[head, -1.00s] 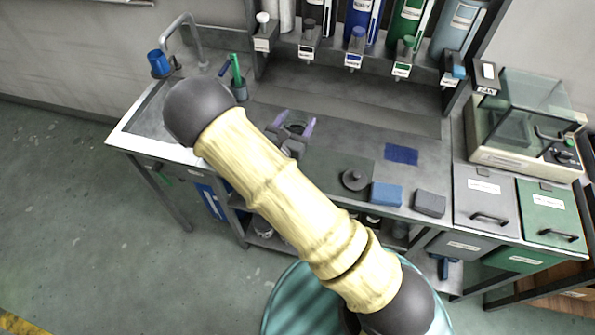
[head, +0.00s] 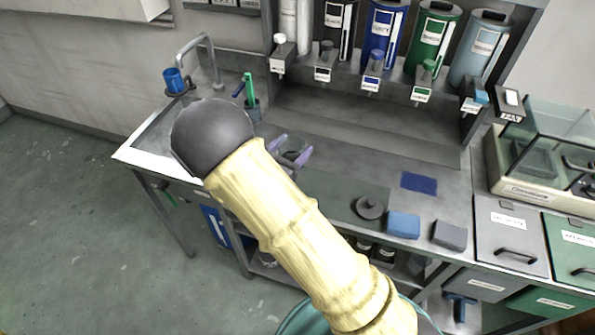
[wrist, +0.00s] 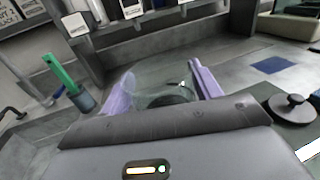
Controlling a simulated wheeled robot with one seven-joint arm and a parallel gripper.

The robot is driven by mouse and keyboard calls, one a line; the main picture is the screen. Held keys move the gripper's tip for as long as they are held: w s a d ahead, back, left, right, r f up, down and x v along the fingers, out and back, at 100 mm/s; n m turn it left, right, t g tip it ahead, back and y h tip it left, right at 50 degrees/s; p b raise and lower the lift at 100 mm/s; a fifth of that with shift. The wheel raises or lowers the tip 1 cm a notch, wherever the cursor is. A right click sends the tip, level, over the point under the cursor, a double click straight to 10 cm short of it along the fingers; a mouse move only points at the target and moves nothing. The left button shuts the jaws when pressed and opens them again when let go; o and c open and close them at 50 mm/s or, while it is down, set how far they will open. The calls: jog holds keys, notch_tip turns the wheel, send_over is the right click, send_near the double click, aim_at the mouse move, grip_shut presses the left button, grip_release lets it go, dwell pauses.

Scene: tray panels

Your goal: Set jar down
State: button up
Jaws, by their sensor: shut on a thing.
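My gripper (head: 292,147) is shut on a clear glass jar (wrist: 165,88). Its purple fingers stand on either side of the jar in the wrist view. The jar looks open at the top, with something dark showing at its lower part. It is over the grey bench (head: 330,165), left of the dark mat (head: 335,200). I cannot tell whether its base touches the bench, as the gripper body hides it. A dark round lid with a knob (head: 369,207) lies on the mat, to the right of the gripper; it also shows in the wrist view (wrist: 290,106).
A cup with green and blue tools (head: 251,108) and a sink tap (head: 200,55) stand to the left. A blue sponge (head: 403,225) and a grey block (head: 449,235) lie near the front edge. A blue pad (head: 419,183) lies flat. Labelled dispensers (head: 383,35) line the back.

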jog(key=shift+f, duration=1.4)
jog(key=shift+f+p, duration=0.3)
jog(key=shift+f, duration=1.75)
jog(key=shift+f, duration=0.25)
jog(key=o, duration=1.4)
jog(key=shift+c, duration=0.2)
jog(key=shift+r, duration=0.1)
jog(key=shift+r, duration=0.15)
jog(key=shift+s+a, duration=0.15)
jog(key=shift+s, duration=0.05)
jog(key=b+v, duration=0.2)
jog(key=v, duration=0.9)
jog(key=shift+s+b, duration=0.25)
jog(key=shift+b, duration=0.1)
